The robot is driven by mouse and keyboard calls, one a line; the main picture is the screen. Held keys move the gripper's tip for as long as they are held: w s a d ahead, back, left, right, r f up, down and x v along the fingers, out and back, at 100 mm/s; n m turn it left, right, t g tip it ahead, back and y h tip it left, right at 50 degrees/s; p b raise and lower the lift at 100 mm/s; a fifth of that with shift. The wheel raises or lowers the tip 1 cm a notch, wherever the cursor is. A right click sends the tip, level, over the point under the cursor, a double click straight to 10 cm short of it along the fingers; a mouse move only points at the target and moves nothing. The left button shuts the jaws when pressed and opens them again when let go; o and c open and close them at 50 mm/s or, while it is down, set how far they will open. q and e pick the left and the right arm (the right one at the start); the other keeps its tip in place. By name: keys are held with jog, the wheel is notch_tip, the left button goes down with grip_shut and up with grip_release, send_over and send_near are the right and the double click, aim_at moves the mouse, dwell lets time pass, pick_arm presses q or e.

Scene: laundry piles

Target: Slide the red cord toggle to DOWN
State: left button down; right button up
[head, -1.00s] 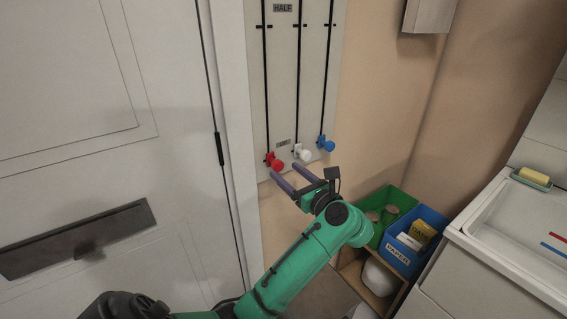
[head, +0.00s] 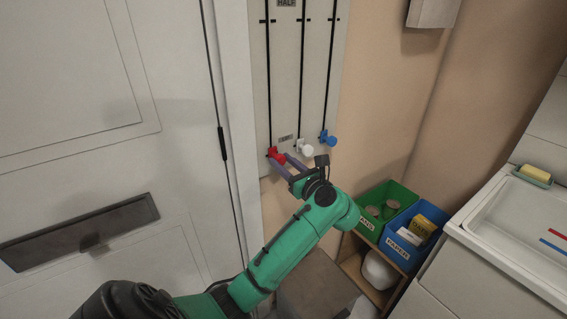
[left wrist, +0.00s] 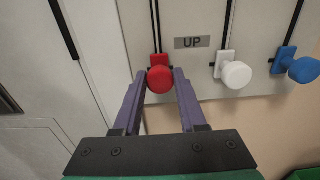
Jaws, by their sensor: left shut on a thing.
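The red cord toggle (head: 273,153) sits at the lower end of the leftmost black track on a pale wall board (head: 282,75). It also shows in the left wrist view as a round red knob (left wrist: 160,79). My left gripper (head: 281,160) is shut on the red toggle, with a purple finger on each side of the knob. A plate marked UP (left wrist: 192,42) is just right of the red toggle's track, near this lower end. A plate marked HALF (head: 287,3) is at the top of the head view. No DOWN plate shows. My right gripper is out of view.
A white toggle (head: 305,148) and a blue toggle (head: 328,138) sit on neighbouring tracks to the right. A white door (head: 90,150) is on the left. Green (head: 379,207) and blue (head: 411,236) bins and a white sink unit (head: 510,235) stand on the right. The board above the toggles is clear.

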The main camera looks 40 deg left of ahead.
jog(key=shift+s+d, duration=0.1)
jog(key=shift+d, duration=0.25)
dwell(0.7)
